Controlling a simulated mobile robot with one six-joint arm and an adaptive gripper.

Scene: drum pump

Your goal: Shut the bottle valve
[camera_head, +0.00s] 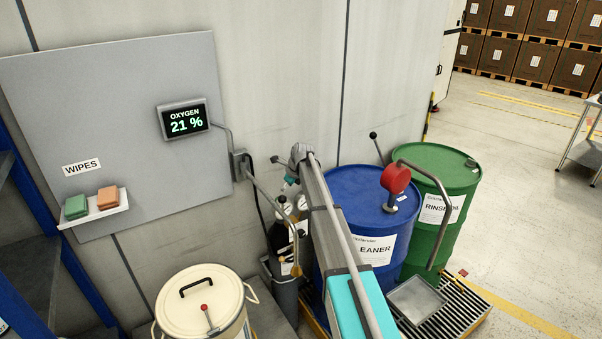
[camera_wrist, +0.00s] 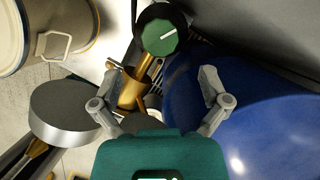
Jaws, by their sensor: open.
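The valve shows in the wrist view as a green knob (camera_wrist: 165,38) with a white line, in a dark surround. It sits by a brass fitting (camera_wrist: 132,92). In the wrist view my gripper (camera_wrist: 159,76) is open. Its two grey fingers are apart, with the knob beyond the tips and between their lines; nothing is held. In the head view a dark bottle (camera_head: 279,241) stands by the wall, left of the blue drum, partly behind my arm.
A blue drum (camera_head: 352,193) stands close right of the bottle, with a green drum (camera_head: 455,180) beyond it. A cream lidded bin (camera_head: 210,290) stands front left. A grey jointed rod runs from a wall box (camera_head: 240,163) toward the bottle.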

